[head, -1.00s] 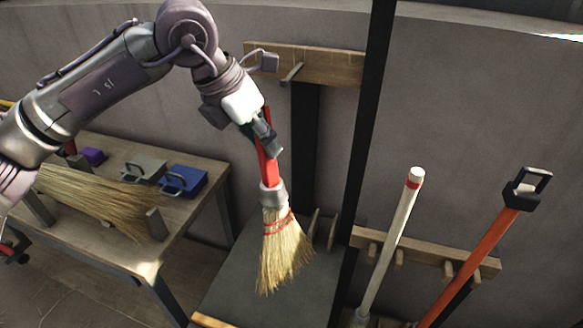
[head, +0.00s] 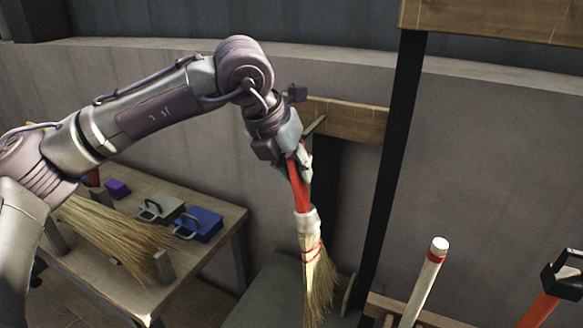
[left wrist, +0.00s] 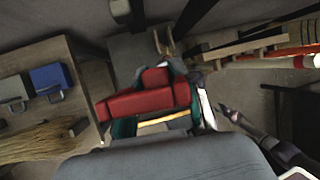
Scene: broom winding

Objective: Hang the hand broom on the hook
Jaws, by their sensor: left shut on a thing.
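The hand broom has a red handle (head: 301,188), a pale collar and straw bristles (head: 318,275). It hangs bristles down, slightly tilted, in my left gripper (head: 301,160). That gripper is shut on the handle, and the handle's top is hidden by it. The red handle also shows across the fingers in the left wrist view (left wrist: 145,101). The hook (head: 316,125) sticks out of a wooden rail (head: 350,119) on the wall, just above and right of my gripper. I cannot tell the depth gap between them.
A workbench (head: 205,268) at left holds a larger straw broom (head: 120,232), a blue box (head: 200,224), a grey box (head: 160,208) and a purple block (head: 117,189). A dark post (head: 392,170) stands right of the hook. Long-handled tools (head: 428,275) lean at right.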

